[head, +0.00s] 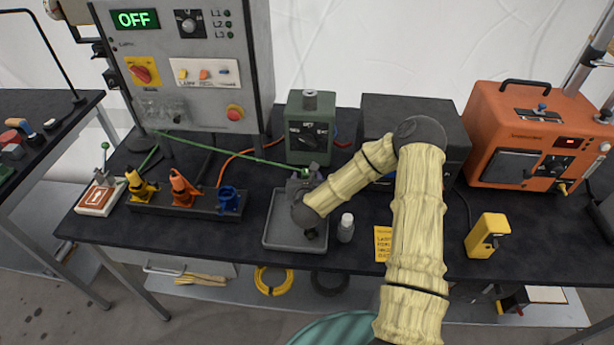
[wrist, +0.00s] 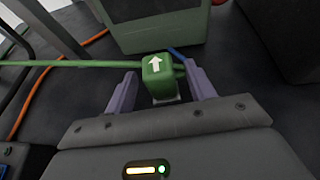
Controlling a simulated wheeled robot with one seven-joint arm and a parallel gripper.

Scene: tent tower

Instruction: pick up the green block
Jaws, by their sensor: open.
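The green block (wrist: 157,72) has a white arrow on its face and stands between the two purple fingers of my gripper (wrist: 161,88) in the wrist view. The fingers are apart, one on each side of the block. I cannot tell whether either finger touches it. In the head view my gripper (head: 304,184) is over the back of the grey tray (head: 270,240), and my arm and wrist hide most of the block.
A green cable (head: 220,146) runs from the left to the block. A green box with a dial (head: 311,128) stands just behind. A small bottle (head: 346,228) stands right of the tray. A rack with coloured pieces (head: 183,204) is to the left.

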